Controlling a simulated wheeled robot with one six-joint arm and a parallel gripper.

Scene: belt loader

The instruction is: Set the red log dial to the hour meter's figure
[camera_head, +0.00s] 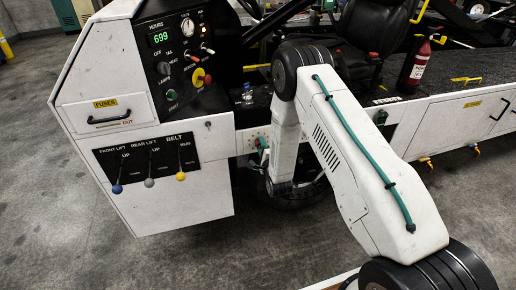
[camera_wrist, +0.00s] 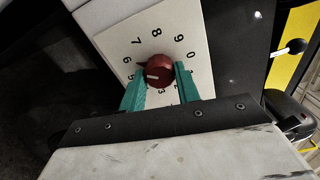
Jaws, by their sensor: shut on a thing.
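The hour meter (camera_head: 161,38) on the upper dash, under the word HOURS, shows green figures that read 699. The red log dial (camera_wrist: 158,66) is a round knob on a pale plate (camera_wrist: 112,42) printed with digits around it. My gripper (camera_wrist: 160,72) has its two teal fingers shut on the dial from either side. A small dark tip shows at the dial's left side, toward the 6; a short pale mark is on its face. I cannot tell its exact setting. Some lower digits are hidden by the fingers. In the head view, my arm mostly hides the dial.
The dash holds a gauge (camera_head: 187,27), switches and a red knob on yellow (camera_head: 201,77). Three lift levers (camera_head: 150,160) stand to the left. Open floor (camera_head: 60,220) lies in front.

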